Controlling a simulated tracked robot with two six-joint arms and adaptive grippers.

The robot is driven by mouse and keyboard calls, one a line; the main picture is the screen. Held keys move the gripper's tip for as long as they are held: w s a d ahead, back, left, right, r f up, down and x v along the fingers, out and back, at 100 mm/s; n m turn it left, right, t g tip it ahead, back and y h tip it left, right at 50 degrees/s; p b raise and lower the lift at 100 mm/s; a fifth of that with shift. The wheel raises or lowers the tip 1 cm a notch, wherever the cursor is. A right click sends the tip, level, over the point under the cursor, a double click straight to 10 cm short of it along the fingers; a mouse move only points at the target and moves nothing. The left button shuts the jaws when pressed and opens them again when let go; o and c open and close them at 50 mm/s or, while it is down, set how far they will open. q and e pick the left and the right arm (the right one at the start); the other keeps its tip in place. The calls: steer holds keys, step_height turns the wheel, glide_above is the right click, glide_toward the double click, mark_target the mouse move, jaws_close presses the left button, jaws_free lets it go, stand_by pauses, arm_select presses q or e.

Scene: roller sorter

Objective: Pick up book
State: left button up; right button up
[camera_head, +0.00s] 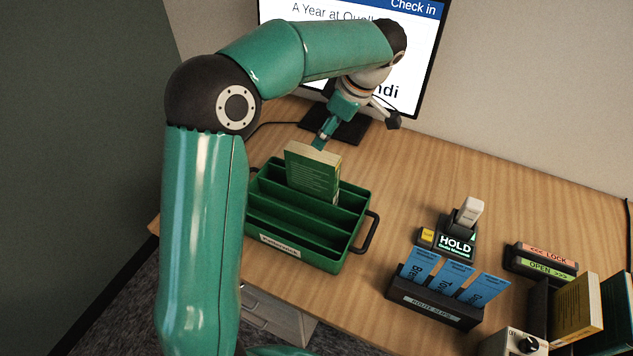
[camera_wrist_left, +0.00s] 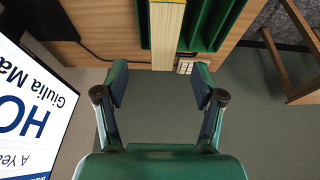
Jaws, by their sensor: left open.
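The green book (camera_head: 312,175) with pale page edges stands upright in the green tray (camera_head: 295,248), rising above its dividers. It also shows in the left wrist view (camera_wrist_left: 167,32), with its pale page edges toward the camera. My left gripper (camera_head: 324,137) is at the far side of the book, near its top edge; in the left wrist view the gripper (camera_wrist_left: 160,75) is open, with a finger on each side and the book ahead of the gap. I cannot tell whether a fingertip touches it. My right gripper is not in view.
A monitor (camera_head: 428,75) stands behind the left arm. At right are a HOLD stand (camera_head: 455,243), a holder with blue cards (camera_head: 432,302), LOCK and OPEN labels (camera_head: 541,260) and a yellow-edged book (camera_head: 577,308). The desk between tray and HOLD stand is clear.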

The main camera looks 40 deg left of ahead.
mark_target(314, 151)
arm_select(q)
steer(key=x, duration=0.6)
steer(key=shift+s+a+f, duration=0.1)
steer(key=shift+a+f, duration=0.05)
steer(key=shift+f, duration=0.15)
steer(key=x, duration=0.1)
steer(key=p+x, duration=0.1)
steer(key=x, duration=0.1)
steer(key=p+x, duration=0.1)
steer(key=shift+s+f, duration=0.1)
steer(key=shift+f, duration=0.65)
steer(key=shift+f+b, duration=0.2)
steer(key=shift+b, duration=0.6)
jaws_close()
